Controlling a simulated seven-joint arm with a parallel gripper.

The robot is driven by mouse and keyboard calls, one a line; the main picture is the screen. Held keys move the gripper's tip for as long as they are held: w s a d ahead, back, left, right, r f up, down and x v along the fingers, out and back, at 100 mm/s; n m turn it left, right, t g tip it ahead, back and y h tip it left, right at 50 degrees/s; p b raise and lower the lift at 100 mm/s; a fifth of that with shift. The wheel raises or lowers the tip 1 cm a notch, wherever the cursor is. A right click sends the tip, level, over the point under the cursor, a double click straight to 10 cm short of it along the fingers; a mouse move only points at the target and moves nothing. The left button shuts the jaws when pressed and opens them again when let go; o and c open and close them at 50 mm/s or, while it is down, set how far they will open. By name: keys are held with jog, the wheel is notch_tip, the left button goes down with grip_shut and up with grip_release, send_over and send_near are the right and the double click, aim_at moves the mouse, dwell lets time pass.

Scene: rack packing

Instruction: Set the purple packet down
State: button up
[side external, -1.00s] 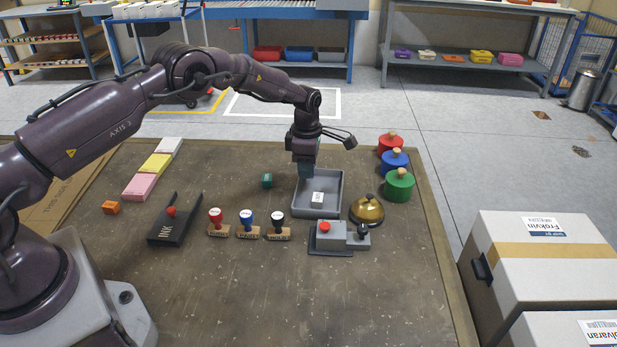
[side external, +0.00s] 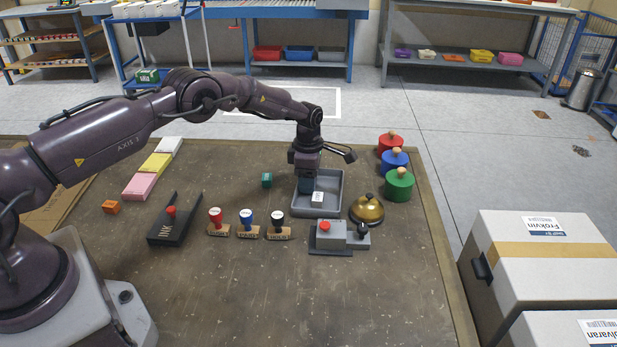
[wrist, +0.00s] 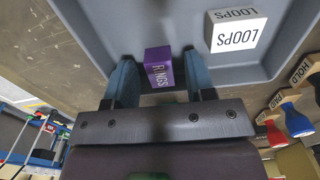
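The purple packet (wrist: 158,68), with a "RINGS" label, is in the grey tray between my gripper's two fingers in the wrist view. Narrow gaps show between it and the fingers. My gripper (side external: 305,190) is low inside the left part of the tray (side external: 316,212) and looks open around the packet. In the side view I cannot make out the packet, which the gripper hides. A white "LOOPS" box (wrist: 236,31) lies in the tray just right of the packet in the wrist view; it also shows in the side view (side external: 317,197).
A green block (side external: 266,180) stands left of the tray. A brass bell (side external: 367,209) and a grey device with a red button (side external: 331,233) are close to the tray's front right. Stamps (side external: 247,222) stand at front left. Coloured knobbed pots (side external: 394,162) are at right.

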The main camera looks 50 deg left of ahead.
jog(key=s+d+r+m+t, duration=0.1)
jog(key=s+r+m, duration=0.15)
jog(key=r, duration=1.05)
jog(key=s+d+r+m, duration=0.15)
jog(key=r+m, duration=0.25)
jog(key=r, duration=0.9)
jog(key=s+d+r+m+t, duration=0.25)
jog(key=s+r+m, duration=0.35)
jog(key=s+r, duration=0.3)
jog(key=s+d+m+t, duration=0.1)
jog(key=s+m, duration=0.6)
jog(key=s, duration=0.4)
jog(key=s+d+m+t, duration=0.1)
jog(key=s+m, duration=0.5)
jog(key=s, duration=0.6)
jog(key=shift+s+d+f+m, duration=0.25)
jog(key=shift+d+f+m, duration=0.15)
jog(key=shift+d, duration=0.4)
jog(key=shift+c, duration=0.2)
